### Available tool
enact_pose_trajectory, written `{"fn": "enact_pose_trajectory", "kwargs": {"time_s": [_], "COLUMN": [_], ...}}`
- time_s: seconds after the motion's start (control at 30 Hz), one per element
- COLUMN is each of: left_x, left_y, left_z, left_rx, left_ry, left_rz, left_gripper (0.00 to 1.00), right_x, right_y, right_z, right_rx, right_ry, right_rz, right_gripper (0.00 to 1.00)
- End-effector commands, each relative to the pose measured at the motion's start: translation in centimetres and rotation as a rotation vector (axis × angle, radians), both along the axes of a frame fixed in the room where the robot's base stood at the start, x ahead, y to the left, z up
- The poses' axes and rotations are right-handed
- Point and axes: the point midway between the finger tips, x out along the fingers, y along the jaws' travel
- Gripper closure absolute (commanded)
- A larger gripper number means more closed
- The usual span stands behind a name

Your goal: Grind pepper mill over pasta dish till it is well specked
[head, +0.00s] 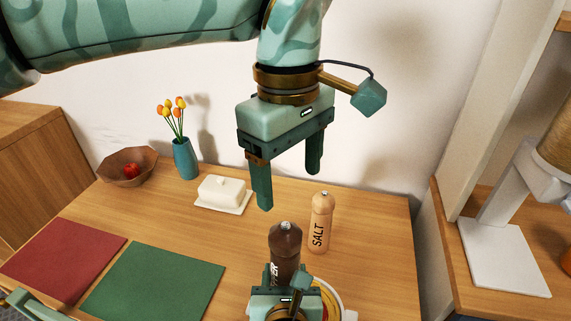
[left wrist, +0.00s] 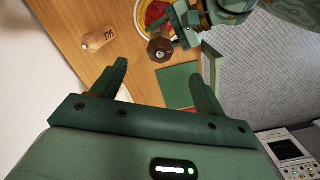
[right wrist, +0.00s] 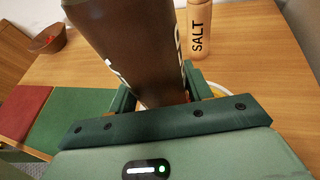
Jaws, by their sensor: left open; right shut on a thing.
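The dark brown pepper mill (head: 285,246) stands upright near the table's front in the head view. My right gripper (head: 287,278) is shut around its body; the mill's body (right wrist: 137,45) fills the middle of the right wrist view. The pasta dish (head: 331,296), a plate with a yellow rim, is mostly hidden behind my right gripper. It also shows in the left wrist view (left wrist: 144,28), with red in it, close to the mill. Specks on it cannot be made out. My left gripper (head: 289,190) is open and empty, above and behind the mill.
A pale wooden salt mill (head: 320,224) stands right of the pepper mill. A white butter dish (head: 222,193), a teal vase with tulips (head: 184,158) and a wooden bowl (head: 128,167) stand at the back left. Green (head: 153,280) and red (head: 62,262) mats lie at the front left.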

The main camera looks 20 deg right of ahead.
Motion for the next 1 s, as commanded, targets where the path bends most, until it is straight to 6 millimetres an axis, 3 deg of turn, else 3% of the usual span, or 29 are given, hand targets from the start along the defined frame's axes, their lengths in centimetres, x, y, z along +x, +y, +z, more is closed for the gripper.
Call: {"fn": "enact_pose_trajectory", "kwargs": {"time_s": [0.17, 0.4, 0.53, 0.77, 1.0], "left_x": [0.0, 0.2, 0.4, 0.4, 0.3], "left_y": [-0.1, 0.0, 0.3, 0.4, 0.4], "left_z": [0.3, 1.0, 1.2, 0.5, -3.8], "left_rx": [0.005, 0.022, 0.030, 0.039, 0.043], "left_ry": [0.006, -0.006, -0.016, -0.017, -0.014], "left_rz": [0.389, 1.070, 1.334, 1.523, 1.527], "left_gripper": [0.27, 0.27, 0.27, 0.27, 0.27], "right_x": [0.0, 0.0, 0.0, 0.0, 0.0], "right_y": [0.0, 0.0, 0.0, 0.0, 0.0], "right_z": [0.1, 0.1, 0.1, 0.1, 0.1], "right_rx": [-0.001, -0.001, -0.001, -0.001, -0.001], "right_ry": [-0.002, -0.002, -0.002, -0.002, -0.002], "right_rz": [0.000, 0.000, 0.000, 0.000, 0.000], "right_gripper": [0.86, 0.86, 0.86, 0.86, 0.86]}}
